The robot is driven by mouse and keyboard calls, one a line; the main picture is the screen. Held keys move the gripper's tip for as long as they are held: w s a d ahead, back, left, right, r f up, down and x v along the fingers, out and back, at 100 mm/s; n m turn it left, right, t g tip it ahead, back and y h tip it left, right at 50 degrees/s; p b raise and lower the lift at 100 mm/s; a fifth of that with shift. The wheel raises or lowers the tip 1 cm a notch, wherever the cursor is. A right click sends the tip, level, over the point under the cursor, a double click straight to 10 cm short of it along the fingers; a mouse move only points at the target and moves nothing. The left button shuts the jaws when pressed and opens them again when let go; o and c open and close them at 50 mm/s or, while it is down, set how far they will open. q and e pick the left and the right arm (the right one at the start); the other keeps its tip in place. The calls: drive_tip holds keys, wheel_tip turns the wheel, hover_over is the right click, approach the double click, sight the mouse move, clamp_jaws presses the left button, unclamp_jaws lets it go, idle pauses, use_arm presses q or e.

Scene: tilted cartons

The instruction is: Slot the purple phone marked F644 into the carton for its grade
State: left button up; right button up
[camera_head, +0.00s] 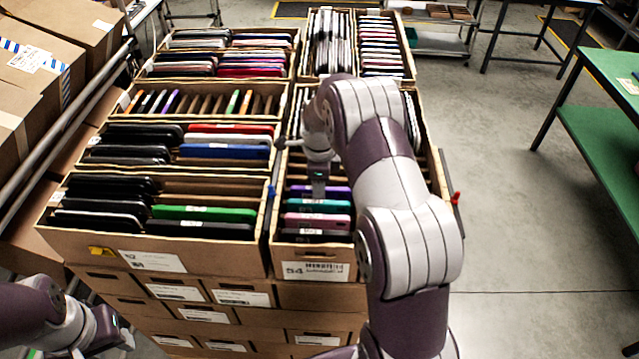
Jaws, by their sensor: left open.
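A purple phone (338,192) stands in the slots of the front right carton (315,271), behind a teal phone and a pink phone. Its marking is too small to read. My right gripper (318,186) points down at the purple phone's top edge, in front of its middle. Whether its fingers are closed on the phone cannot be made out. My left gripper (122,338) is open and empty at the lower left, in front of the stacked cartons. The front right carton's label seems to read 54; the front left carton (150,262) has a label starting with 52 or similar.
More tilted cartons of phones stand behind, including one with several empty slots (205,103). My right arm hides part of the right-hand cartons. A metal rail and cardboard boxes (45,85) stand at the left. A green table (610,75) and open floor lie at the right.

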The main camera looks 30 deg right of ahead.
drive_tip(key=shift+r, duration=0.1)
drive_tip(key=shift+r+b, duration=0.3)
wheel_tip(320, 180, up, 3)
drive_tip(key=shift+w+r+b, duration=0.1)
drive_tip(key=shift+r+b, duration=0.1)
drive_tip(key=shift+b, duration=0.4)
wheel_tip(320, 180, up, 8)
drive_tip(key=p, duration=0.6)
drive_tip(key=shift+r, duration=0.25)
wheel_tip(320, 180, up, 7)
drive_tip(key=p, duration=0.7)
